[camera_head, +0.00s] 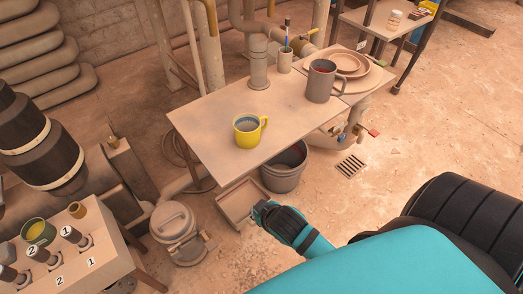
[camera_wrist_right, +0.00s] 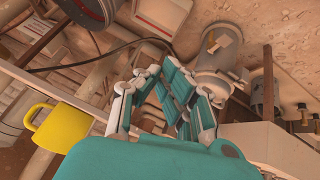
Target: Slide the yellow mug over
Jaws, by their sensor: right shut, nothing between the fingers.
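The yellow mug (camera_head: 245,138) stands upright on the near part of the wooden table (camera_head: 205,118), its handle pointing right in the head view. In the right wrist view the yellow mug (camera_wrist_right: 66,128) shows at the left, tilted by the camera angle and partly cut off by my teal gripper body. My right gripper (camera_head: 260,209) is in front of the table's near edge, apart from the mug. It also shows in the right wrist view (camera_wrist_right: 165,78), shut with nothing held. My left gripper is not in view.
On the table, a grey mug (camera_head: 319,82), stacked plates (camera_head: 352,66) and a cup with a brush (camera_head: 285,62) stand toward the back and right. Table surface left of the mug is clear.

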